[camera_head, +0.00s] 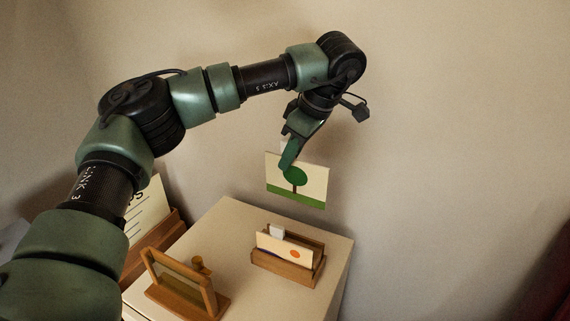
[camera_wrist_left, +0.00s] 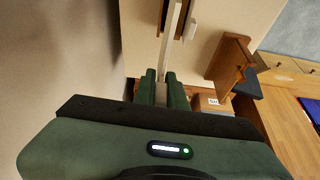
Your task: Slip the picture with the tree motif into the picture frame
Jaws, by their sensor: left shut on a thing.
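The tree picture (camera_head: 312,184), a cream card with a green tree and green lower strip, hangs upright in the air above the back of the cabinet top. My left gripper (camera_head: 290,154) is shut on its upper edge. In the left wrist view the fingers (camera_wrist_left: 161,90) close on the picture (camera_wrist_left: 169,45), seen edge-on as a pale strip. The picture frame (camera_head: 171,261) is wooden and stands upright at the front left of the cabinet top, well apart from the picture. It also shows in the left wrist view (camera_wrist_left: 229,58). My right gripper is out of view.
A wooden holder (camera_head: 292,271) with other cards, one with an orange dot (camera_head: 294,254), stands below the held picture. The pale cabinet top (camera_head: 228,222) has clear room between holder and frame. A lettered card (camera_head: 146,213) stands in a wooden stand at left. A wall is behind.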

